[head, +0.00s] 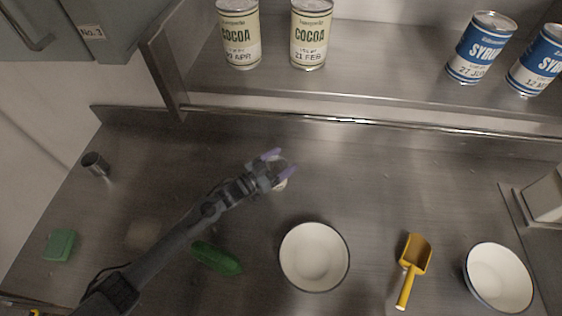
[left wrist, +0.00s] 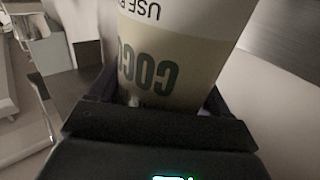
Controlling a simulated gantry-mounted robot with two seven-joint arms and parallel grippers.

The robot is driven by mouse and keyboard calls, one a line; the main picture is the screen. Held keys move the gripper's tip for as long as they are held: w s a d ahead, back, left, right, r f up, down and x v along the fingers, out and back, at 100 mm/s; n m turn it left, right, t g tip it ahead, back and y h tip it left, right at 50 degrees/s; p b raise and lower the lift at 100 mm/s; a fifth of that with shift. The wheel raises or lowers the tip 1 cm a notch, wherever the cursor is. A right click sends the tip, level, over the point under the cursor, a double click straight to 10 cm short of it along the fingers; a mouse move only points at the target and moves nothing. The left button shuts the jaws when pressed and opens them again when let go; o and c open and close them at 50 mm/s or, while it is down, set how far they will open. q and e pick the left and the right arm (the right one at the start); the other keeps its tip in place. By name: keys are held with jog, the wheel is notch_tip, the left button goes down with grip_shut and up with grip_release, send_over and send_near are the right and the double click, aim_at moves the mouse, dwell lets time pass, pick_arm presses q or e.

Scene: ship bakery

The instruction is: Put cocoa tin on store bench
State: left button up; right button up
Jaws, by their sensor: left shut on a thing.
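My left gripper (head: 279,170) is over the steel worktop (head: 350,180), its purple fingertips shut around a cocoa tin. In the head view only a greyish top and a bit of cream side show between the fingers. In the left wrist view this cocoa tin (left wrist: 165,65) fills the space ahead of the gripper, its green lettering upside down in the picture. I cannot tell whether its base touches the worktop. Two more cocoa tins, a left one (head: 239,35) and a right one (head: 310,36), stand on the raised shelf. My right gripper is not in view.
Two blue syrup tins (head: 480,48) (head: 537,60) stand at the shelf's right. On the worktop are a white bowl (head: 314,257), another bowl (head: 499,277), a yellow scoop (head: 412,268), a cucumber (head: 216,258), a green sponge (head: 60,245) and a small metal cup (head: 95,163).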

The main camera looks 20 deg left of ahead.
pick_arm(q)
jog(key=shift+f, duration=0.2)
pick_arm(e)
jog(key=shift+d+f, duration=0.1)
pick_arm(q)
jog(key=o, duration=1.8)
jog(key=shift+o, duration=0.2)
jog(key=shift+r, duration=0.2)
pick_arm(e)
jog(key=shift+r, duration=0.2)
pick_arm(q)
jog(key=v, duration=1.2)
jog(key=shift+w, duration=0.1)
